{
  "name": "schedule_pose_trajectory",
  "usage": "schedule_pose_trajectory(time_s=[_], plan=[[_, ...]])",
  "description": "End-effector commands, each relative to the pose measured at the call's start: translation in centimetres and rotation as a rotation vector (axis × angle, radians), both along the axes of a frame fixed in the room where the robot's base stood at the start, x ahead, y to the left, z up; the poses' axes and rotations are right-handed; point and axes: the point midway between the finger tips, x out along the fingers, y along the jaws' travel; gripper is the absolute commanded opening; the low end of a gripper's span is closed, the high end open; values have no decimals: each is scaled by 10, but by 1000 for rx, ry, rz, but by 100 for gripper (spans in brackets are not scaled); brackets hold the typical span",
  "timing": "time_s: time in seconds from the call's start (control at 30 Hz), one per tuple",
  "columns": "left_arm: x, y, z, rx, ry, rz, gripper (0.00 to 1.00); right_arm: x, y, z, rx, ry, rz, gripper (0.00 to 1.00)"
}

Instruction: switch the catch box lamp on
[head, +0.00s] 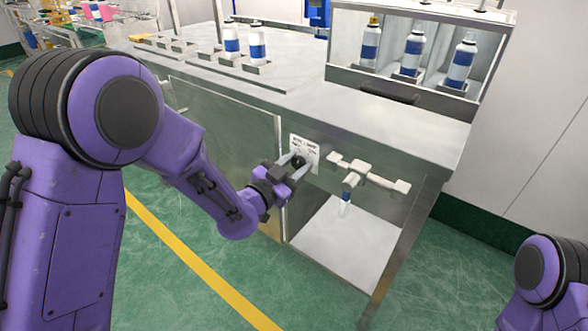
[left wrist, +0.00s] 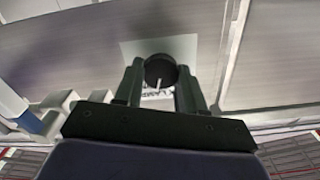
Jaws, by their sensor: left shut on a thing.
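A black round knob (left wrist: 160,70) with a white pointer mark sits on a pale label plate (head: 309,149) on the front of the steel bench. My left gripper (head: 298,161) is at the knob, with a finger on each side of it and shut on it. In the left wrist view the two fingers (left wrist: 158,88) flank the knob, and its pointer runs roughly up and down in the picture. The plate's lettering is partly hidden and too small to read. I cannot make out a lit lamp. My right gripper is out of view.
Right of the plate, a white fitting with side arms (head: 362,173) juts from the bench front above an open bay with a pale floor (head: 345,240).

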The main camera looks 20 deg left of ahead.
Motion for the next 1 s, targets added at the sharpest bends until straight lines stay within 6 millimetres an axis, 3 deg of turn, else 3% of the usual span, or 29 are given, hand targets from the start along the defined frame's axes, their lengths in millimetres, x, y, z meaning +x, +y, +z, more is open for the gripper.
schedule_pose_trajectory(time_s=[0.4,1.0], plan=[[0,0,-2,194,-69,1,9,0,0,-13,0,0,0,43],[0,0,-1,226,-80,2,9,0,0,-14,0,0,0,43]])
